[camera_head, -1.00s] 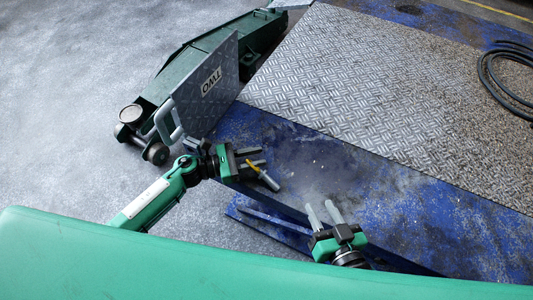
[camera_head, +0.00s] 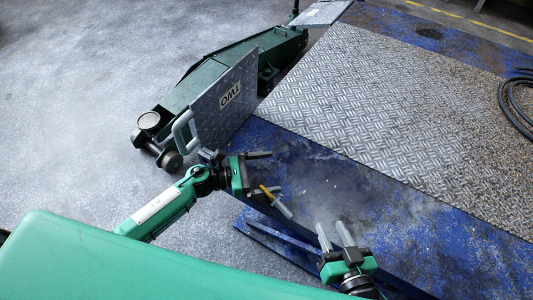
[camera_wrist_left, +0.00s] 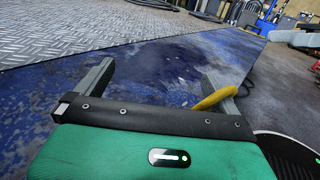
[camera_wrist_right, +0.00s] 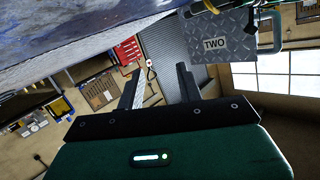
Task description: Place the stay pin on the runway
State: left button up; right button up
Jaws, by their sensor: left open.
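The stay pin (camera_head: 276,203) is a thin rod, yellow at one end and grey at the other. It is slanted at the near edge of the blue runway (camera_head: 365,200), beside the lower finger of my left gripper (camera_head: 266,174). That gripper is open over the runway's corner. In the left wrist view the pin's yellow part (camera_wrist_left: 214,98) is against or just beside the right finger; I cannot tell whether they touch. My right gripper (camera_head: 336,236) is open and empty at the runway's near edge, and its parted fingers show in the right wrist view (camera_wrist_right: 158,88).
A green trolley jack (camera_head: 190,95) stands on the grey floor left of the runway. A metal plate marked "TWO" (camera_head: 225,100) stands between them. A tread plate (camera_head: 370,90) covers the far runway. A black hose (camera_head: 515,105) lies at the right.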

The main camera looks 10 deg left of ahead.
pick_arm(q)
notch_tip(320, 180, up, 20)
jog(key=p, duration=0.4)
jog(key=shift+f+p, duration=0.25)
jog(key=shift+p, duration=0.05)
pick_arm(e)
jog(key=s+d+f+g+h, duration=0.1)
jog(key=s+d+g+h, duration=0.2)
jog(key=d+g, duration=0.3)
jog(key=shift+d+f+g+h, duration=0.2)
jog(key=shift+d+g+h, duration=0.15)
jog(key=shift+d, duration=0.75)
pick_arm(q)
grip_shut()
pick_arm(e)
jog(key=shift+s, duration=0.15)
